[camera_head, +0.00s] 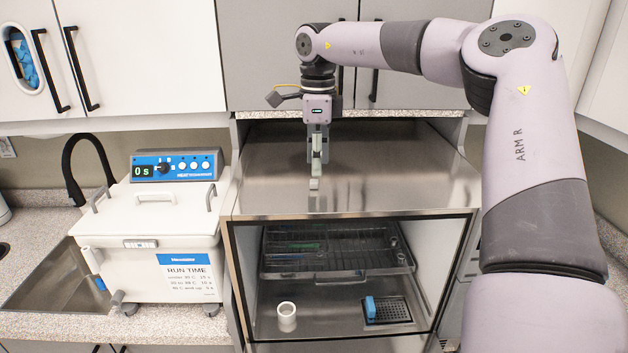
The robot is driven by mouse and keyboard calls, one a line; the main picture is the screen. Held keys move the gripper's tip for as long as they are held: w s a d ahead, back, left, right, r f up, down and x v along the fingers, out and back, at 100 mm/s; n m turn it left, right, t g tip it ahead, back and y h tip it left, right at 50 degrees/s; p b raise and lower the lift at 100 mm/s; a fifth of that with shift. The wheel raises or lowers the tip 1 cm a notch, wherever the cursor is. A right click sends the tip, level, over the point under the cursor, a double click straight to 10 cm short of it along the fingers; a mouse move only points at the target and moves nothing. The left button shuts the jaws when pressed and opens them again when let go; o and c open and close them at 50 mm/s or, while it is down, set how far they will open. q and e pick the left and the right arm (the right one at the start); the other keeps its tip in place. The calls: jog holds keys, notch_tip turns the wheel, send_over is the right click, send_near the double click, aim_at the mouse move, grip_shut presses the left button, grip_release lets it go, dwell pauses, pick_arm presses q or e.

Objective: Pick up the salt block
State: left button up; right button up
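A small pale block (314,184), which looks like the salt block, shows on top of the steel cabinet (400,185), right at the fingertips of my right gripper. My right gripper (316,172) points straight down over the cabinet top. Its fingers appear close together, one nearly behind the other from this side. I cannot tell whether they are closed on the block or just above it. My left gripper is not in view.
The open bay below holds a wire rack (335,262), a white cup (287,316) and a black perforated tray (398,310) with a blue item (370,307). A white heated bath (150,240) stands left, beside a sink (55,275). Cabinets hang behind my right arm.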

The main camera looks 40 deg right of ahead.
aim_at(317, 181)
notch_tip(317, 181, down, 3)
jog(key=shift+f+p, duration=0.2)
jog(key=shift+p, duration=0.8)
jog(key=shift+f, duration=0.4)
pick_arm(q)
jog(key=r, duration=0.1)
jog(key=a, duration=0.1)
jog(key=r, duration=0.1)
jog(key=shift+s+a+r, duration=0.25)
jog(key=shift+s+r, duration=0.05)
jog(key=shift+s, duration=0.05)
pick_arm(e)
jog(key=shift+c, duration=0.3)
jog(key=shift+a+r, duration=0.1)
jog(key=shift+c, duration=0.7)
jog(key=c, duration=0.5)
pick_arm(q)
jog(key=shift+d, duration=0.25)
pick_arm(e)
jog(key=shift+c, duration=0.7)
